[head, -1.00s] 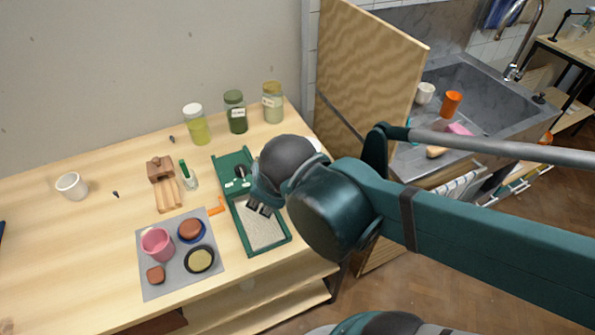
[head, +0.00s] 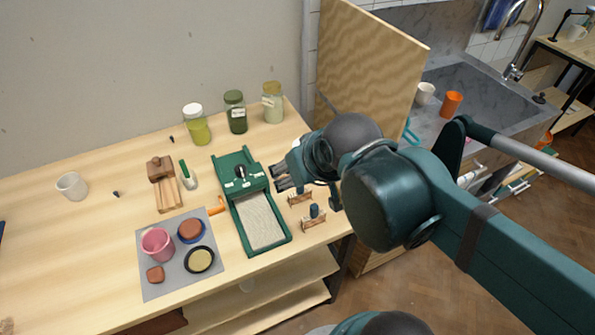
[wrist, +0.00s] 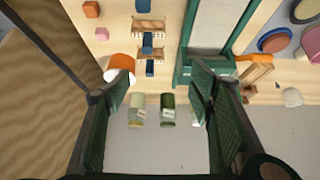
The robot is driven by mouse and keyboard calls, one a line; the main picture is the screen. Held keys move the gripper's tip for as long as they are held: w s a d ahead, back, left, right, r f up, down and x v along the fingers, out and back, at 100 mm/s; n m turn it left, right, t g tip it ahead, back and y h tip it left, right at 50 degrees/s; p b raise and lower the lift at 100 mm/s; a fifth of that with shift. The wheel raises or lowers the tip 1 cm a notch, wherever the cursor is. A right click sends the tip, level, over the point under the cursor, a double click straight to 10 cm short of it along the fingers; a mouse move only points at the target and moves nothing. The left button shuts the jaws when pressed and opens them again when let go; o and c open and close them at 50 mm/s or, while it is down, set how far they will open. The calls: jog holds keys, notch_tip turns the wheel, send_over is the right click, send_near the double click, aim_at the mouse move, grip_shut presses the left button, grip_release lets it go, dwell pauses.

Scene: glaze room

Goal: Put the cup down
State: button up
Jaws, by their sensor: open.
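My gripper (head: 279,178) is open, with nothing between its fingers. It hangs above the right part of the table, just right of the green tray; its spread fingers also show in the wrist view (wrist: 160,80). A white cup (head: 72,185) stands upright at the table's left. A pink cup (head: 157,243) stands on the grey mat (head: 182,285). An orange cup (head: 451,103) and another white cup (head: 425,93) are at the sink. In the wrist view, an orange-and-white object (wrist: 120,61) is partly hidden behind the left finger; I cannot tell what it is.
The green tray (head: 286,237) holds a pale grainy surface. Small wooden racks (head: 313,222) stand right of it. Several jars (head: 236,112) line the back. A wooden panel (head: 365,60) rises between table and sink. Bare table lies around the left white cup.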

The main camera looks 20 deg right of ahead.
jog(key=shift+o, duration=0.4)
jog(key=shift+r, duration=0.1)
jog(key=shift+r, duration=2.45)
jog(key=w+a+f+n+t+h, duration=0.1)
jog(key=a+f+n, duration=0.1)
jog(key=a+n, duration=0.85)
jog(key=w+a+f+n+h, duration=0.1)
jog(key=w+a+f+n, duration=0.1)
jog(key=a+n, duration=0.8)
jog(key=s+a+r+n+t+y, duration=0.1)
jog(key=s+a+r+n+t, duration=0.15)
jog(key=a+n, duration=0.55)
jog(key=s+a+r+n+t+y, duration=0.1)
jog(key=s+a+n+t, duration=0.25)
jog(key=a+n, duration=0.4)
jog(key=shift+g, duration=0.3)
jog(key=shift+s+a+f, duration=0.15)
jog(key=shift+s+f, duration=0.05)
jog(key=shift+f, duration=1.9)
jog(key=shift+s+a+f, duration=0.1)
jog(key=shift+s+f, duration=0.1)
jog(key=shift+f, duration=1.9)
jog(key=shift+s+a+f, duration=0.15)
jog(key=shift+s+f, duration=0.05)
jog(key=shift+f, duration=1.9)
jog(key=shift+w, duration=0.1)
